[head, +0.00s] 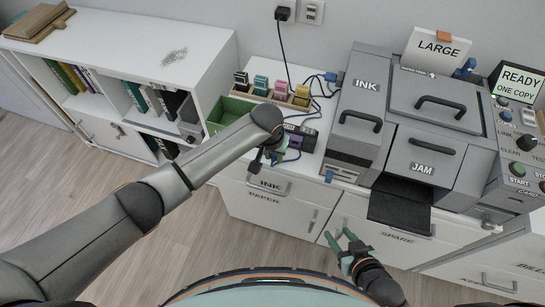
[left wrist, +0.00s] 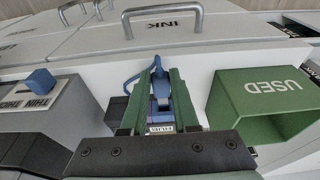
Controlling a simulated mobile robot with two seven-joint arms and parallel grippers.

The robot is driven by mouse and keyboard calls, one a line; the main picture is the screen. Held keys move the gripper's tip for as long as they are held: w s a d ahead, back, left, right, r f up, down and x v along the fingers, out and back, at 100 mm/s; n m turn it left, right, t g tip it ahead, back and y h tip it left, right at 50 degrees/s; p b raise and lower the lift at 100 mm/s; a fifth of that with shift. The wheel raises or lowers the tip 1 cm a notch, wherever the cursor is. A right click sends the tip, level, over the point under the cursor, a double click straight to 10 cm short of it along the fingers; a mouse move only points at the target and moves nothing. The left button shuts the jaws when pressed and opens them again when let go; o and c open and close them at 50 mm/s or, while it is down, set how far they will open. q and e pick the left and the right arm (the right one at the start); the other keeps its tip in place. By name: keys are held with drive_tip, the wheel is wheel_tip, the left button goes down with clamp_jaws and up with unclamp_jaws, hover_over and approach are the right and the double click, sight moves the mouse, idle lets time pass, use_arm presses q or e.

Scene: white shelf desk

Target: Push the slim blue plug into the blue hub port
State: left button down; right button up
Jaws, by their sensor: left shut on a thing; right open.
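My left gripper (head: 272,152) is over the white desk top, in front of the ink cartridge rack. In the left wrist view its green fingers (left wrist: 158,95) are shut on a slim blue plug (left wrist: 160,92) with a blue cable looping from it. A small white label (left wrist: 160,128) shows just below the plug; its text is unclear. A grey box (left wrist: 50,105) marked THIN and another word has a blue block (left wrist: 39,79) on it. I cannot tell which opening is the blue hub port. My right gripper (head: 340,240) is open and empty before the white drawers.
A green USED bin (left wrist: 265,105) stands right of the left gripper in the wrist view. The cartridge rack (head: 271,95), a dark box with a purple face (head: 296,140) and the grey printer (head: 420,110) crowd the desk. Floor in front is clear.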

use_arm(q)
drive_tip(key=shift+p, duration=0.5)
idle(0.9)
drive_tip(key=shift+r+p, duration=0.1)
drive_tip(key=shift+p, duration=0.4)
idle(0.5)
drive_tip(key=shift+w, duration=0.2)
idle(0.3)
drive_tip(key=shift+w+d+b, duration=0.25)
drive_tip(key=shift+w+b, duration=0.35)
drive_tip(key=shift+b, duration=0.1)
drive_tip(key=shift+w+b, duration=0.3)
drive_tip(key=shift+w+d, duration=0.15)
drive_tip(key=shift+w, duration=0.1)
drive_tip(key=c, duration=0.6)
unclamp_jaws()
